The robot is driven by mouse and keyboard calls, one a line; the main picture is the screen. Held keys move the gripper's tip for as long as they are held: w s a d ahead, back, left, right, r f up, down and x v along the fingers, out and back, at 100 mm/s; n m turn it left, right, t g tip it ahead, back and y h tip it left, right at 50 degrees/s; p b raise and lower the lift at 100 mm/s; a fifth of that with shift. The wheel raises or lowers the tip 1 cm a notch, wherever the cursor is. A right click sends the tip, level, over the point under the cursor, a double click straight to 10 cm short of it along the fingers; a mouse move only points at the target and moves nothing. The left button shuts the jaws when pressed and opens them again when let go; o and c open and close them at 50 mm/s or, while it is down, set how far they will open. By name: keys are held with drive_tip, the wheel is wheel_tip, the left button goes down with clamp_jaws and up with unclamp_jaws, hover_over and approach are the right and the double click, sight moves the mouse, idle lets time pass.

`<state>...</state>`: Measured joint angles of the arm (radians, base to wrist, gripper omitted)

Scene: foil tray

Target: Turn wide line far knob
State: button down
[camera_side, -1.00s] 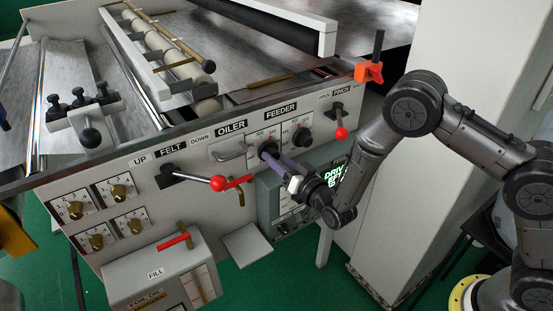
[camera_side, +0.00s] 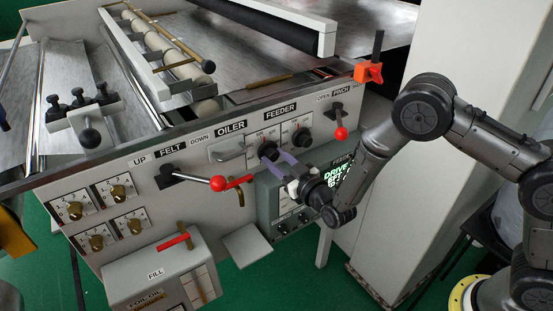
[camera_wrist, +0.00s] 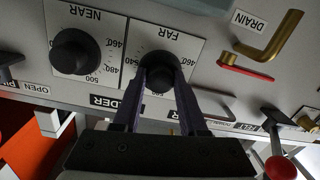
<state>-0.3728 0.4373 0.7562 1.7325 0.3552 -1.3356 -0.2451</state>
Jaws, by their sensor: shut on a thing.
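The black knob (camera_wrist: 160,68) under the label FAR sits on a white dial plate (camera_wrist: 178,42) in the wrist view. In the side view this far knob (camera_side: 266,149) is the left one of two below the FEEDER label. My gripper (camera_side: 273,154) reaches it from the front right. Its two purple-grey fingers (camera_wrist: 159,80) are shut on the far knob, one on each side. They hide part of the knob's rim and the lower dial. I see no "wide line" label.
The NEAR knob (camera_wrist: 75,52) is close beside the far knob. A red-ball lever (camera_side: 217,183) is at the lower left and another (camera_side: 340,133) at the right. The oiler handle (camera_side: 229,150) is left of the dial. A grey display box (camera_side: 291,198) stands below my gripper.

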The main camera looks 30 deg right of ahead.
idle(0.3)
drive_tip(key=shift+c, duration=2.2)
unclamp_jaws()
drive_tip(key=s, duration=1.4)
drive_tip(key=shift+d+r, duration=0.2)
